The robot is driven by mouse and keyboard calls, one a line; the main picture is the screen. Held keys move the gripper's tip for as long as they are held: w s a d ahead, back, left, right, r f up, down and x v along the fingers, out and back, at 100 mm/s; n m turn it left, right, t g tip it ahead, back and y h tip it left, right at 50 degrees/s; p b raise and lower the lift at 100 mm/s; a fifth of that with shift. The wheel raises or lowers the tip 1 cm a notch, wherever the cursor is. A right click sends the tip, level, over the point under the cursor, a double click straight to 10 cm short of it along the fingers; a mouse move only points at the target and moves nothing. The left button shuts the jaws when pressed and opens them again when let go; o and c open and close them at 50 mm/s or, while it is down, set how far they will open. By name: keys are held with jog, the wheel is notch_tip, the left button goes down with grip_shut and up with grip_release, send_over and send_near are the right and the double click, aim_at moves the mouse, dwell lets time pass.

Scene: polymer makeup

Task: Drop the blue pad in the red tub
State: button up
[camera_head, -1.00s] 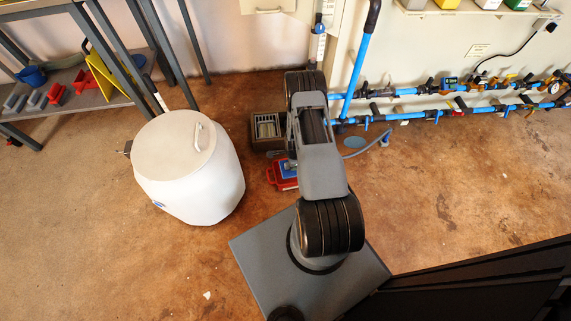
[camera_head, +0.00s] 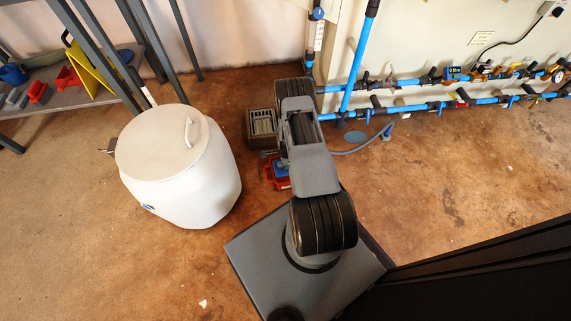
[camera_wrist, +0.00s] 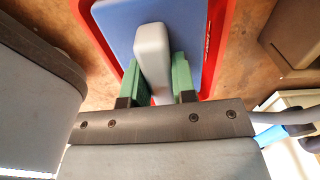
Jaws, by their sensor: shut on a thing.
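The blue pad (camera_wrist: 196,25) with a grey handle (camera_wrist: 151,48) fills the top of the wrist view. My gripper (camera_wrist: 158,72) has its green fingers on both sides of the handle and is shut on it. The red tub (camera_wrist: 224,28) shows as a red rim around the pad's edges; the pad is over or inside it, and I cannot tell the height. In the head view a bit of the blue pad (camera_head: 281,172) and the red tub (camera_head: 269,177) show beside my arm, which hides the rest and my gripper.
A brown slotted box (camera_head: 262,124) stands just behind the tub. A white lidded barrel (camera_head: 180,165) stands at left, near a metal shelf. Blue pipes (camera_head: 420,108) run along the wall. The floor at right is clear.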

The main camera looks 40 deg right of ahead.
jog(key=shift+f+b, duration=0.45)
jog(key=shift+b, duration=0.1)
jog(key=shift+f, duration=0.1)
jog(key=o, duration=0.9)
